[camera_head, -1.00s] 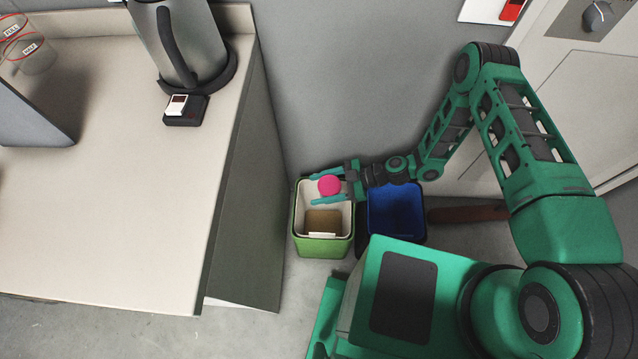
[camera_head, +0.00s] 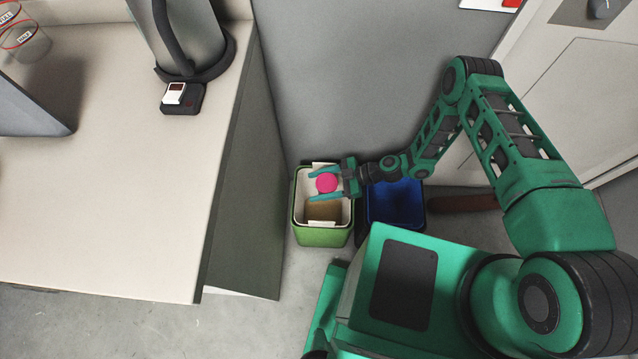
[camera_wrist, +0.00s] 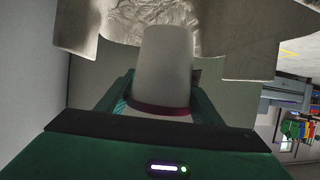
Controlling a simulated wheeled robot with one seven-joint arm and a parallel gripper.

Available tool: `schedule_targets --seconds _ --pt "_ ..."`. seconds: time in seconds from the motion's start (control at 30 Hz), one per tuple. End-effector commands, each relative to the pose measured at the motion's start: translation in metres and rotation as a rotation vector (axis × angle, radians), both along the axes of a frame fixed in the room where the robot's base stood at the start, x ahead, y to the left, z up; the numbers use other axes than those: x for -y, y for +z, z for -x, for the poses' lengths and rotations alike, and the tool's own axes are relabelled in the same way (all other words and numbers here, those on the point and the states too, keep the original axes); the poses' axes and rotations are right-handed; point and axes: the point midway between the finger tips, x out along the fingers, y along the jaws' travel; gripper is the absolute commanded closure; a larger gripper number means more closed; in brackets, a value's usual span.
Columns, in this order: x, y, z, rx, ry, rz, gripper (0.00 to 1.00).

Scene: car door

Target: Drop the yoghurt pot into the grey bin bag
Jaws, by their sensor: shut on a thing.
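The yoghurt pot shows its round pink end (camera_head: 327,183) in the head view. In the wrist view the pot (camera_wrist: 165,62) is a pale tapered cup with a dark pink rim near my fingers. My gripper (camera_head: 322,184) is shut on the pot, one finger on each side. The pot appears over the opening of a green bin lined with a pale greyish bag (camera_head: 343,213). In the wrist view the crinkled bag (camera_wrist: 115,22) lies beyond the pot's narrow end. The exact height of the pot above the bag is hard to tell.
A bin with a blue liner (camera_head: 410,205) stands right beside the green bin (camera_head: 322,236). Something brown (camera_head: 324,211) shows inside the green bin. A counter (camera_head: 120,200) with a kettle-like appliance (camera_head: 185,35) is to the left. A grey wall is behind.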

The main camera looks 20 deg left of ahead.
Motion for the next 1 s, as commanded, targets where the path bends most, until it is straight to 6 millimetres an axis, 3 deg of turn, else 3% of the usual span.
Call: schedule_targets --seconds 0.03,0.07,0.13,0.17,0.57,1.0 --pt "0.0 0.001 0.0 0.0 0.0 -0.001 0.71" --pt "0.0 0.001 0.0 0.0 0.0 -0.001 0.38" --pt "0.0 0.001 0.0 0.0 0.0 -0.001 0.21" --pt "0.0 0.0 0.0 0.0 0.0 -0.001 0.18" --pt "0.007 0.003 -0.003 0.001 -0.001 0.001 0.18" --pt "0.072 0.031 -0.029 -0.001 -0.004 0.0 0.18"
